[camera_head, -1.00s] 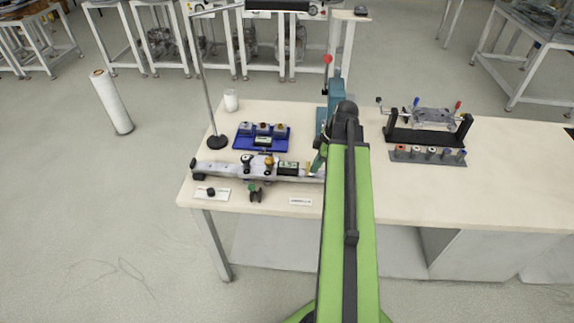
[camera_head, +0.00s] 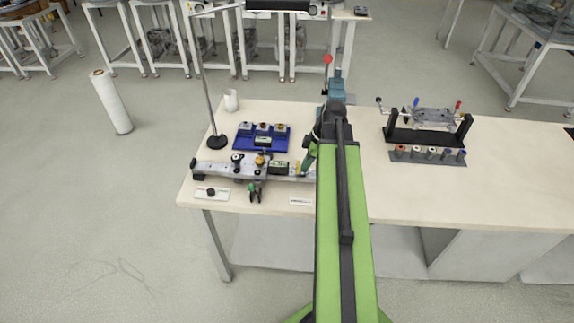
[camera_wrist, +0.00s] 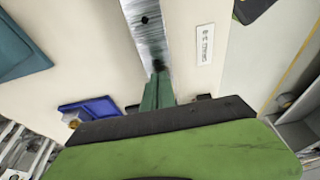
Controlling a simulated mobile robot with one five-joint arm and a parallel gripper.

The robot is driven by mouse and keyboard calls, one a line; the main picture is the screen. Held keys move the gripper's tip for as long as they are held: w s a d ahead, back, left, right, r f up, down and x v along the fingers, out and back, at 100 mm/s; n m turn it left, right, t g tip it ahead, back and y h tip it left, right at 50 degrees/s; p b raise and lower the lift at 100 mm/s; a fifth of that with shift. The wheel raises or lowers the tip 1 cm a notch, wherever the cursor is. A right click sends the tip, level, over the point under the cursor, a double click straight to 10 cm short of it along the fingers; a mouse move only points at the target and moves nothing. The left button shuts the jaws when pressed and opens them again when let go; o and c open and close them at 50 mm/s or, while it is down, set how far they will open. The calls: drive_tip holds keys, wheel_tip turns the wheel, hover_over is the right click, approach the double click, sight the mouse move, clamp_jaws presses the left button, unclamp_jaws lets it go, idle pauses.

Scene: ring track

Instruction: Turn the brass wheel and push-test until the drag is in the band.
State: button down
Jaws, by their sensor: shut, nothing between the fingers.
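The brass wheel (camera_head: 260,160) is a small yellowish knob on a carriage on the grey metal rail (camera_head: 215,169). A thin yellow upright (camera_head: 299,168) stands near the rail's right part. My gripper (camera_head: 304,172) is shut and empty, right beside the yellow upright; I cannot tell whether they touch.
A blue tray (camera_head: 243,145) with several knobbed blocks lies behind the rail. A pole stand (camera_head: 217,141) is at the left. A black fixture (camera_head: 428,136) stands right; the front right tabletop is clear.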

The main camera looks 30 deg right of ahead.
drive_tip(key=shift+w+a, duration=0.6)
drive_tip(key=shift+a, duration=0.15)
drive_tip(key=shift+r, duration=0.1)
drive_tip(key=shift+s+d+r+p, duration=0.6)
drive_tip(key=shift+d+r+p, duration=0.05)
drive_tip(key=shift+d+p, duration=0.1)
drive_tip(key=shift+s+d+r+p, duration=0.3)
drive_tip(key=shift+s+d, duration=0.1)
drive_tip(key=shift+d, duration=0.05)
wheel_tip(320, 180, up, 7)
drive_tip(key=p, duration=0.7)
